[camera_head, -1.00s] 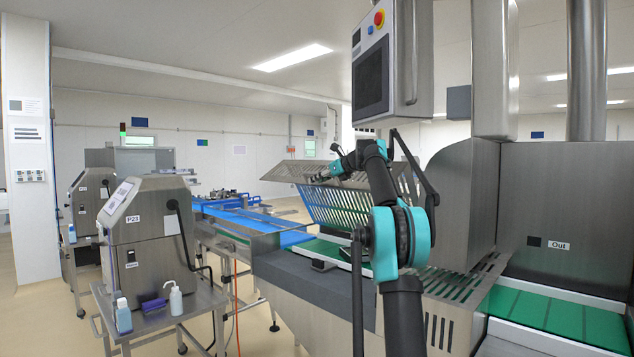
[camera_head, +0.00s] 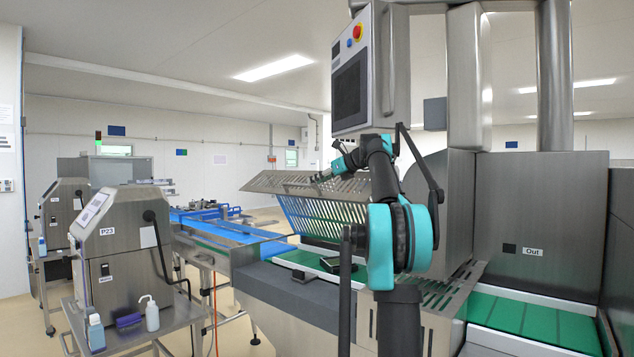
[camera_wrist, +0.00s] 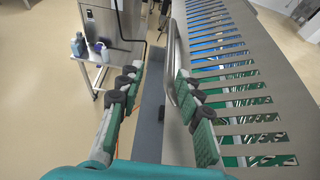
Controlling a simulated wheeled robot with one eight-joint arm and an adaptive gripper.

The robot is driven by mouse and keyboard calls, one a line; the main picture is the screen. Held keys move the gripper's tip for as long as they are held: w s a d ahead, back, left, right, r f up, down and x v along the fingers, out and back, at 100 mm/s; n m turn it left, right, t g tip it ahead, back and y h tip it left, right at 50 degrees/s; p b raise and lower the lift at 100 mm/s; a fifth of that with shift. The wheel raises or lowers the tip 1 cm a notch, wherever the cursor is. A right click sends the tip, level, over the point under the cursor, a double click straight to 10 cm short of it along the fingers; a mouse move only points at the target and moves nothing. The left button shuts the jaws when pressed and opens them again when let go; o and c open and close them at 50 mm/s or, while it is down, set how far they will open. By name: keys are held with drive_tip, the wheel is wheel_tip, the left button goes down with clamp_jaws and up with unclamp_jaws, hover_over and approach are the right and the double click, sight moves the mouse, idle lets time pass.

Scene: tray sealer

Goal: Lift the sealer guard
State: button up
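The sealer guard (camera_head: 322,212) is a slotted grey metal cover, standing raised and tilted above the green belt in the head view. In the wrist view its slotted panel (camera_wrist: 232,75) fills the right side. My gripper (camera_wrist: 157,75) has its two green-padded fingers spread apart. A metal bar or handle (camera_wrist: 177,65) runs close beside the right finger; I cannot tell whether they touch. In the head view my gripper (camera_head: 327,174) is small and sits at the upper part of the guard, partly hidden by my arm.
A control panel (camera_head: 362,78) hangs above the machine. A metal housing marked Out (camera_head: 535,215) and a green belt (camera_head: 530,322) are at right. The P23 machine (camera_head: 125,250) stands at left on a cart with bottles.

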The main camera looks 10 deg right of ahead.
drive_tip(key=shift+s, duration=0.1)
drive_tip(key=v, duration=2)
idle(1.3)
drive_tip(key=shift+d+r, duration=0.1)
idle(0.3)
